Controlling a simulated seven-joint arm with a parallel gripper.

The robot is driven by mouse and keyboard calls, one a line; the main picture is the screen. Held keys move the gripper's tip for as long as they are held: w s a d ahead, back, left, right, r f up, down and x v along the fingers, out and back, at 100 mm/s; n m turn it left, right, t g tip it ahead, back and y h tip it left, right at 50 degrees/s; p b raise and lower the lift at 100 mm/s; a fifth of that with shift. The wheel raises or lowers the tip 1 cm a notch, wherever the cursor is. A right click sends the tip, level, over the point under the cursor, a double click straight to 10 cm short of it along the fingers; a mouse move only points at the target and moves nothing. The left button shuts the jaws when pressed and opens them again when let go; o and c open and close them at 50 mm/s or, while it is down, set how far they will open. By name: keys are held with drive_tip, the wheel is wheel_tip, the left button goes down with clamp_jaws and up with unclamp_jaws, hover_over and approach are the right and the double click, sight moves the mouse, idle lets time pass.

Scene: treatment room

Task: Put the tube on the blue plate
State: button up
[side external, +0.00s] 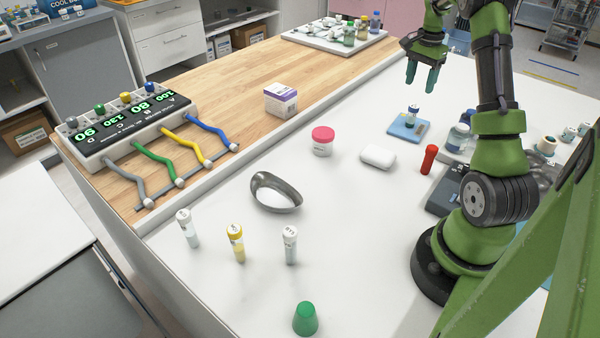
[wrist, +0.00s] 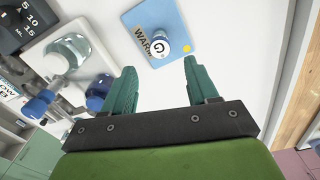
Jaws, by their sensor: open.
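The blue plate (side external: 397,127) is a small flat square on the white table, at the right of the side view. In the wrist view the plate (wrist: 170,15) has a "WARM" label and a yellow dot. A small tube (side external: 412,114) with a white, G-marked top stands upright on the plate; the wrist view shows this tube (wrist: 161,47) from above. My gripper (side external: 422,82) is open and empty, fingers pointing down, above the table near the plate. In the wrist view the tube appears beyond and between the fingertips (wrist: 160,66), apart from them.
Several other tubes stand at the front left, one yellow-capped (side external: 236,243). A red-capped tube (side external: 428,160), a white block (side external: 378,156), a pink-lidded jar (side external: 322,141) and a metal scoop (side external: 276,192) are nearby. Bottles (side external: 458,138) crowd the plate's right. Central table is mostly clear.

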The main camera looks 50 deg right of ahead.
drive_tip(key=w+a+r+n+t, duration=0.2)
drive_tip(key=w+a+r+n, duration=0.3)
drive_tip(key=a, duration=0.7)
drive_tip(key=a+r+n+t, duration=0.25)
drive_tip(key=a+r, duration=0.35)
drive_tip(key=a, duration=0.6)
drive_tip(key=s+a+n+t+y, duration=0.1)
drive_tip(key=s+a+n, duration=0.3)
drive_tip(key=a, duration=0.5)
drive_tip(key=s+a+n+t+y, duration=0.1)
drive_tip(key=s+a+n, duration=0.3)
drive_tip(key=a, duration=0.6)
drive_tip(key=shift+s+a+f+n+t, duration=0.2)
drive_tip(key=shift+s+n+t, duration=0.15)
drive_tip(key=shift+s, duration=0.65)
